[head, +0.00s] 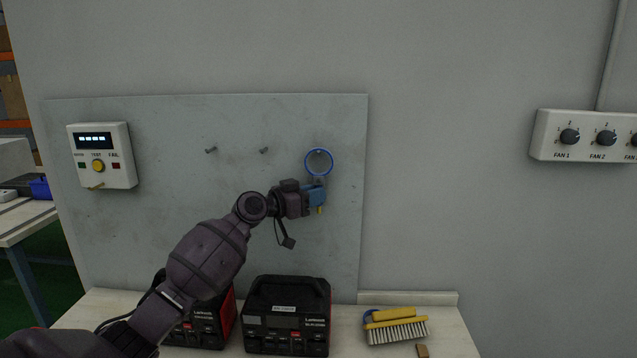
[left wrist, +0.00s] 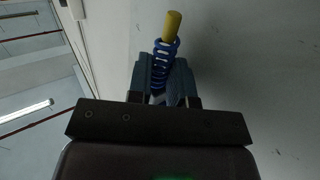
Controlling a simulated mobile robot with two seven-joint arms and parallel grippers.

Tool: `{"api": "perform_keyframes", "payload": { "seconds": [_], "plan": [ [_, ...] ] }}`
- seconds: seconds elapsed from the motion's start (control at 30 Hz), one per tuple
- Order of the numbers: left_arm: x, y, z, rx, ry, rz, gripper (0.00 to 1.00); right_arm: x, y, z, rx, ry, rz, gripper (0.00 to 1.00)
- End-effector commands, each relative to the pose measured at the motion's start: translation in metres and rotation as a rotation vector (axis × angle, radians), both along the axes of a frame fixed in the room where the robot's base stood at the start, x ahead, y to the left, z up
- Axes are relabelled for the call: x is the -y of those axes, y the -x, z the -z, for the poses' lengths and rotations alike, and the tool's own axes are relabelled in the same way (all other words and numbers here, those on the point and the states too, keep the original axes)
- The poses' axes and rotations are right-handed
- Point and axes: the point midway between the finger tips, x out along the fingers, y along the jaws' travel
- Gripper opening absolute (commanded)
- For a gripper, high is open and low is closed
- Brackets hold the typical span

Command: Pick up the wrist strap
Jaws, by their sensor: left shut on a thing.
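The wrist strap has a blue ring-shaped band (head: 319,162) that shows flat against the grey board, where a peg seems to sit inside the ring. My left gripper (head: 314,195) is just below the band, close to the board. It is shut on the strap's lower part. In the left wrist view, a blue coiled cord (left wrist: 164,62) with a yellow end (left wrist: 172,24) shows between the blue-grey fingers (left wrist: 163,85). The band is out of sight there. My right gripper is not in view.
Two bare pegs (head: 210,150) (head: 264,150) stick out of the board (head: 230,115). A tester box (head: 101,155) is on its left side. Below, the bench (head: 450,340) holds black-and-red power units (head: 287,315) and a yellow-handled brush (head: 396,328). A fan control panel (head: 585,136) is on the right wall.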

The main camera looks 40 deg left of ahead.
Motion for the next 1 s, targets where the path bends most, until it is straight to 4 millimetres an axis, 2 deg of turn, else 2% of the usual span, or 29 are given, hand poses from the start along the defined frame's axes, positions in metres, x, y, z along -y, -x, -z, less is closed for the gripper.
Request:
{"api": "perform_keyframes", "payload": {
  "seconds": [0.27, 0.53, 0.77, 1.0],
  "plan": [
    [0.000, 0.000, -0.007, 0.002, -0.001, 0.000, 0.00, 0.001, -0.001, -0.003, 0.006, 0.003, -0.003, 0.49],
    [0.001, 0.003, -0.038, 0.002, -0.002, 0.000, 0.00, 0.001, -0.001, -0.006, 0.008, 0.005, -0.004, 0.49],
    [0.021, 0.036, -0.037, 0.001, -0.003, 0.002, 0.00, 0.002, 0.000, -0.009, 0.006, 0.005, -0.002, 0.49],
    [0.052, 0.085, -0.037, 0.002, -0.001, 0.002, 0.00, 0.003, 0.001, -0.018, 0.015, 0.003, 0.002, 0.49]
  ]
}}
